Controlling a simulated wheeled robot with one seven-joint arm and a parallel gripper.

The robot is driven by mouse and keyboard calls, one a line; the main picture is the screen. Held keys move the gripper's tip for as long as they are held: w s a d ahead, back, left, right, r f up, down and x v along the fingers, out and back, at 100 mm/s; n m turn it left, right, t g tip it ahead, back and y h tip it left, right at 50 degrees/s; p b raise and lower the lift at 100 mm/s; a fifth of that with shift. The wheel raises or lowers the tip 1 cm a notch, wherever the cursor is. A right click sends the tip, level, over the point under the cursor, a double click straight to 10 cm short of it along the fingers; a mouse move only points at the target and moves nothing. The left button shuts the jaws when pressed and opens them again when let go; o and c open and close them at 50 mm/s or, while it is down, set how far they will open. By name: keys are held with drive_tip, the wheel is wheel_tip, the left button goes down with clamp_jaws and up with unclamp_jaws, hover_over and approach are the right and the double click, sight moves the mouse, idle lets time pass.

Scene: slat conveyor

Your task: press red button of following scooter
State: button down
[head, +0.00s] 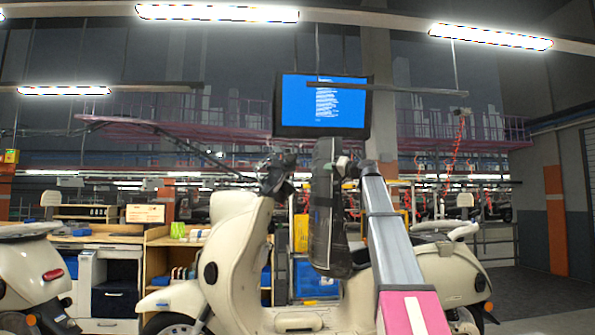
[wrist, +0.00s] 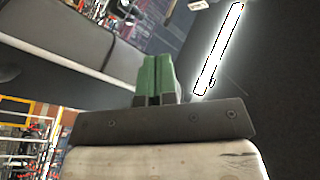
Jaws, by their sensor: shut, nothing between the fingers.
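A cream scooter (head: 233,245) stands across the middle of the head view, front to the left, with its dark handlebar (head: 277,174) at the top. A second cream scooter (head: 30,270) is cut off at the left edge, its rear showing. I cannot make out a red button on either. My gripper (wrist: 156,62) shows in the wrist view with its green fingers together and nothing between them. It points toward the ceiling area, with no scooter in that view. In the head view my arm crosses in front of the middle scooter's seat area, and the gripper cannot be made out.
A blue-screened monitor (head: 323,105) hangs above the middle scooter. A wooden workbench (head: 110,236) and shelves with bins stand behind the scooters. Dark floor (head: 540,295) is clear at the right. A bright ceiling lamp (wrist: 218,48) shows in the wrist view.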

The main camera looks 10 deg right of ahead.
drive_tip(key=a, duration=0.8)
drive_tip(key=shift+a, duration=0.4)
drive_tip(key=shift+a, duration=0.15)
idle(1.9)
drive_tip(key=shift+a, duration=0.3)
drive_tip(key=shift+a, duration=0.4)
idle(0.7)
drive_tip(key=shift+d, duration=0.8)
drive_tip(key=shift+d, duration=0.15)
drive_tip(key=shift+d, duration=2.4)
